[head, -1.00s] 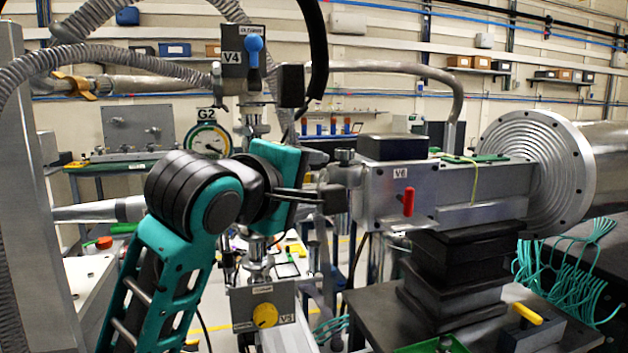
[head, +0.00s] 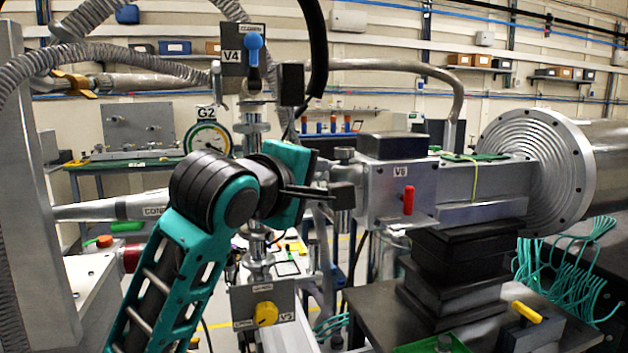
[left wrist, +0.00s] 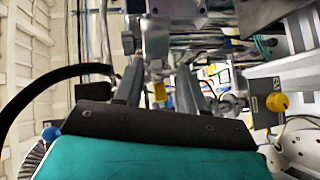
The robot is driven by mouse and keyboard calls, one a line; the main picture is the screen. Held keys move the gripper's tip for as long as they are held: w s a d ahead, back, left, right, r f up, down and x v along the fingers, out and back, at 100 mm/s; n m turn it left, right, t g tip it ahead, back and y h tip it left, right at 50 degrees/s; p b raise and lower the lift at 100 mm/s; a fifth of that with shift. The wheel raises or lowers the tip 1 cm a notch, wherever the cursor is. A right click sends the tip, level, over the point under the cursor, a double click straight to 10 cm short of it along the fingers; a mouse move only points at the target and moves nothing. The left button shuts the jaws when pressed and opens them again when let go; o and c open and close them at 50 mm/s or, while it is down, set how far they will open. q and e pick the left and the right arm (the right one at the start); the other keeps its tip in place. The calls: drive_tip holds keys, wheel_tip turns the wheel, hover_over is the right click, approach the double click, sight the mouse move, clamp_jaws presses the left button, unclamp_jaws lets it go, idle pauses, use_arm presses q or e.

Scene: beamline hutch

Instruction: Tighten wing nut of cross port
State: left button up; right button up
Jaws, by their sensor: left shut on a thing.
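My left gripper (head: 338,194) reaches in from the left at the centre of the head view, its dark fingers pointing right, against the metal joint left of the V6 valve body (head: 399,190). In the left wrist view the two grey fingers (left wrist: 158,88) stand either side of a narrow gap, below a metal clamp part (left wrist: 157,42). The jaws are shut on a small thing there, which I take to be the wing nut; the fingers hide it. The cross port is mostly hidden behind my gripper; a vertical pipe (head: 252,128) shows above. My right gripper is not in view.
The V4 valve (head: 235,72) with a blue knob and a black hose (head: 318,45) hang above my gripper. The V5 box (head: 262,308) with a yellow knob is below. A cone pipe (head: 115,207) lies left. A green tray (head: 432,346) sits front right.

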use_arm(q)
drive_tip(key=shift+c, duration=1.3)
drive_tip(key=shift+d+r+m+g+y, duration=0.1)
drive_tip(key=shift+r+m+g+y, duration=0.15)
drive_tip(key=shift+m+g+y, duration=0.85)
drive_tip(key=shift+m+y, duration=0.1)
drive_tip(key=o, duration=1.1)
drive_tip(key=shift+v, duration=6.45)
